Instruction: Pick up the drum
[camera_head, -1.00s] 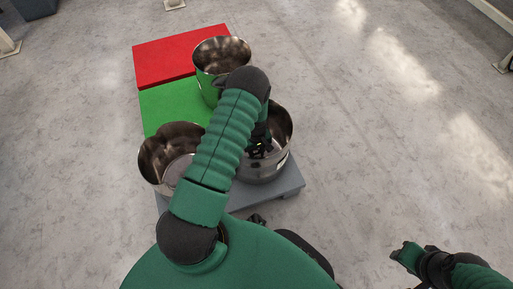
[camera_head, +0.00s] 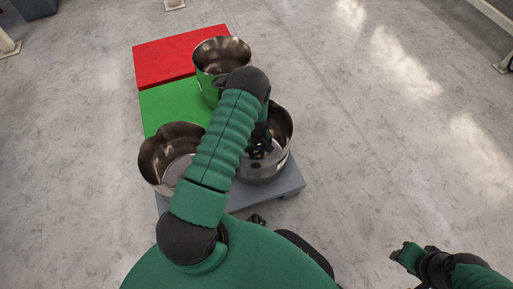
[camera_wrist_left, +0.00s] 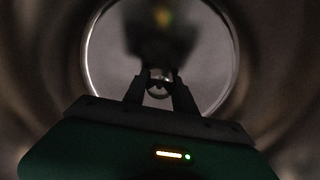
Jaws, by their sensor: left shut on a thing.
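Three open-topped metal drums stand together. One drum (camera_head: 284,127) is on the right, one drum (camera_head: 152,163) on the left, and one drum (camera_head: 222,52) farther back. My left arm reaches down into the right drum, and my left gripper (camera_head: 258,150) is inside it. In the left wrist view my left gripper (camera_wrist_left: 157,88) has its fingers close together on a small rounded piece, with the drum's round bottom (camera_wrist_left: 205,70) beyond. The grip is dark and partly hidden in the head view. My right gripper (camera_head: 398,252) is at the lower right over the floor, away from the drums.
A grey pallet (camera_head: 290,185) lies under the front drums. A green panel (camera_head: 165,107) and a red panel (camera_head: 165,60) lie behind. My left arm covers part of the left drum. The concrete floor to the right is clear. Posts stand near the upper edges.

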